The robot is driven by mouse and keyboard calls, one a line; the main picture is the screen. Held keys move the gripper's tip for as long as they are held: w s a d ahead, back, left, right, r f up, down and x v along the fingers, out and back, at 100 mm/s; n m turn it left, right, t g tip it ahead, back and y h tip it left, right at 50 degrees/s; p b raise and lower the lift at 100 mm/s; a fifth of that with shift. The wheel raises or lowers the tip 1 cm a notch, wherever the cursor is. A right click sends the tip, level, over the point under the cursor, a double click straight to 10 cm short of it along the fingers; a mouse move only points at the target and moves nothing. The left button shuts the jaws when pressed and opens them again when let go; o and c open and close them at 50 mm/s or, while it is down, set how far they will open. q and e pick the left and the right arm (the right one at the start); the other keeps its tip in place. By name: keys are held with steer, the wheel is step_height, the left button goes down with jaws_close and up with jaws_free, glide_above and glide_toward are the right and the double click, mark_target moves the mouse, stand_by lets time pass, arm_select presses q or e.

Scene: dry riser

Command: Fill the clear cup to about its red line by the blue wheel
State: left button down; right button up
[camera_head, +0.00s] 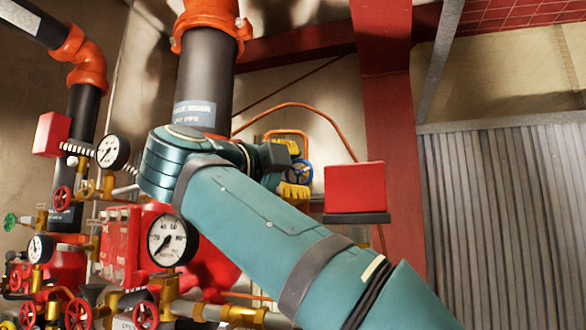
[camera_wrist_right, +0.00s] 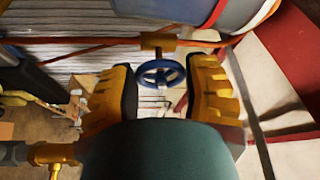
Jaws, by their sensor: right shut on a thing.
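The blue wheel (camera_head: 302,172) shows in the head view past the end of my right arm, partly covered by my right gripper (camera_head: 290,182). In the right wrist view the blue wheel (camera_wrist_right: 160,73) sits on a brass valve body (camera_wrist_right: 158,41). The yellow, dark-padded fingers of my right gripper (camera_wrist_right: 164,77) are on either side of the wheel and are shut on it. Small pale shapes show below the wheel between the fingers, too blurred to name. I cannot make out the clear cup, its red line or any water. My left gripper is in neither view.
A large dark riser pipe (camera_head: 205,85) stands behind my right arm. Red valves, brass fittings and a pressure gauge (camera_head: 172,239) crowd the left. A red box (camera_head: 354,187) is close right of the wheel, before a red column (camera_head: 388,110). Corrugated sheeting (camera_head: 505,220) fills the right.

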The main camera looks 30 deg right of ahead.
steer(key=shift+m, duration=0.5)
steer(key=o, duration=1.2)
steer(key=v, duration=1.2)
steer(key=shift+r, duration=0.3)
